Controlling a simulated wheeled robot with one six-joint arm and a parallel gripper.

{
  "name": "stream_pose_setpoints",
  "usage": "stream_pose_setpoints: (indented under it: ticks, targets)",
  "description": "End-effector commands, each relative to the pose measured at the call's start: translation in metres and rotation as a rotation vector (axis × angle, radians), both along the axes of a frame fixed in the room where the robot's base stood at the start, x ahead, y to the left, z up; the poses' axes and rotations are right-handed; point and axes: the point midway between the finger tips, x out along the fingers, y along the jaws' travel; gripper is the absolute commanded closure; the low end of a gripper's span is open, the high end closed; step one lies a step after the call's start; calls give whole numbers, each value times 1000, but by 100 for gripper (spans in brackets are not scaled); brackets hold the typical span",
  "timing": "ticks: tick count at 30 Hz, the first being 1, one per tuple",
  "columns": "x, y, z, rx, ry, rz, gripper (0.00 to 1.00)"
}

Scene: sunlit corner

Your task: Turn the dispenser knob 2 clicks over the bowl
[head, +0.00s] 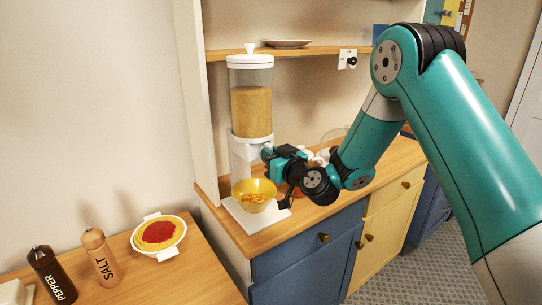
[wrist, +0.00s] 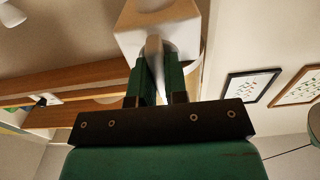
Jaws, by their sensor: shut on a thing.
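The dispenser (head: 251,105) stands upright on the counter, its clear hopper holding tan grain-like food under a white lid. My gripper (head: 267,153) is at the right side of its white middle section. In the wrist view my gripper (wrist: 156,72) is shut on the pale dispenser knob (wrist: 154,46), with one green finger on each side. The head view does not show the knob clearly. A yellow bowl (head: 262,185) sits on the white dispenser base (head: 243,217) under the outlet, with some orange-brown pieces inside.
A plate (head: 287,43) lies on the shelf above. Several items stand behind my wrist on the counter, partly hidden. On the lower left table are a pepper mill (head: 52,275), a salt mill (head: 100,257) and a white dish (head: 173,247) with red and yellow food.

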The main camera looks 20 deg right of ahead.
Motion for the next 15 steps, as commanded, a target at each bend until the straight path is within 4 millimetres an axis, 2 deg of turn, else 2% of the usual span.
stream_pose_setpoints:
  ticks: [8, 15]
  targets:
    - [0, 0, 0, 72, 22, 1, 100]
    - [0, 0, -1, 238, 76, 1, 100]
